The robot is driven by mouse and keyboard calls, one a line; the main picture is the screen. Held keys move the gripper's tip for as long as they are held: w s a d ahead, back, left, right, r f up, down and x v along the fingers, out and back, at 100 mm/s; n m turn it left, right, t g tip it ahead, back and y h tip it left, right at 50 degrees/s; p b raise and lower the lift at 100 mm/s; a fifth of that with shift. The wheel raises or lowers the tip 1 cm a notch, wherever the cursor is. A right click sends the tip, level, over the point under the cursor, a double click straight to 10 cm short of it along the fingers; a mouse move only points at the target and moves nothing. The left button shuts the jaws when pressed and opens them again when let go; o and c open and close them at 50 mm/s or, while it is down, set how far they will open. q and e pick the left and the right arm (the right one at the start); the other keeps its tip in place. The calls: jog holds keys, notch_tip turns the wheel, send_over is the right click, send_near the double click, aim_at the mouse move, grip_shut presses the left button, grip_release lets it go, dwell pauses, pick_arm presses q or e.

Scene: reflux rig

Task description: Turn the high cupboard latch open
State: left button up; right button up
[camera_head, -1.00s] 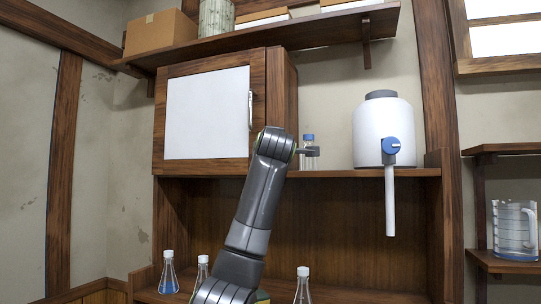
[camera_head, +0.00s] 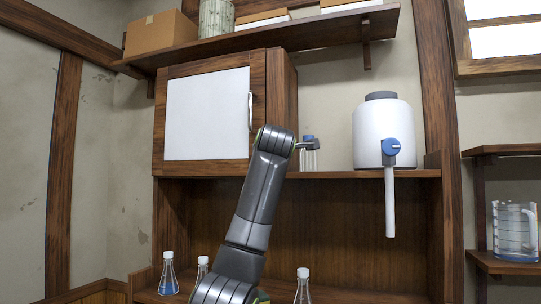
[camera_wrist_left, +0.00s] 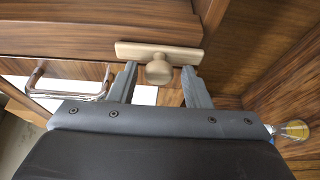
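The cupboard (camera_head: 160,115) hangs high, with a white door panel (camera_head: 207,112) and a metal handle (camera_head: 250,110); the door looks closed. In the left wrist view the latch (camera_wrist_left: 185,54) is a pale wooden bar with a round knob, lying roughly parallel to the handle (camera_wrist_left: 65,92). My left gripper (camera_wrist_left: 160,74) is open, its fingertips on either side of the knob, with nothing clamped. Whether a finger touches the bar I cannot tell. In the head view my left arm hides the latch. My right gripper is out of view.
Clear bottles (camera_head: 309,158) stand just right of the cupboard, close to my arm. A white tank (camera_head: 380,130) with a blue tap is farther right. Above is a shelf (camera_head: 330,32) with boxes. Flasks (camera_head: 168,278) stand on the counter below.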

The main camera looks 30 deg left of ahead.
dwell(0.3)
pick_arm(q)
jog(key=b+v, duration=0.7)
jog(key=v, duration=1)
jog(key=shift+s+d+f, duration=0.1)
jog(key=shift+f, duration=0.15)
